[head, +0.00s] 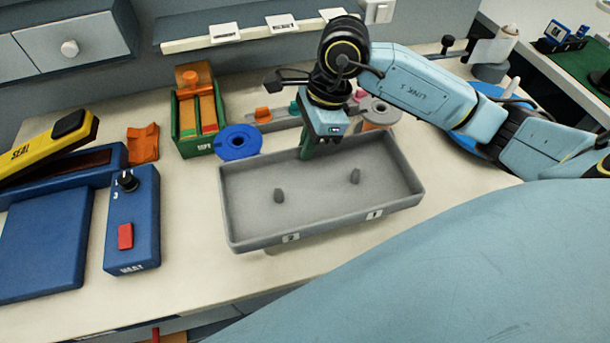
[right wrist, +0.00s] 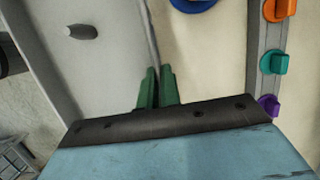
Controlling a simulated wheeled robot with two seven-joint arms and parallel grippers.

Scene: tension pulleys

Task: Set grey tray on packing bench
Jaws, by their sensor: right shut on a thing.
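The grey tray (head: 245,228) is in the middle of the head view, over the pale bench (head: 185,290). It is a shallow rectangle with two short grey pegs standing inside and labels 2 and 1 on its near wall. My right gripper (head: 306,150) reaches down at the tray's far wall. In the right wrist view its green fingers (right wrist: 157,78) are closed with the tray's wall (right wrist: 148,35) between them. The tray looks roughly level; whether its underside touches the bench is hard to tell. My left gripper is not in view.
Behind the tray lie a blue spool (head: 238,142), a green box (head: 197,115) and a grey rail with coloured knobs, its teal knob (right wrist: 272,62) showing in the wrist view. A blue heat box (head: 133,220) and yellow sealer (head: 45,145) stand left. Bare bench lies between heat box and tray.

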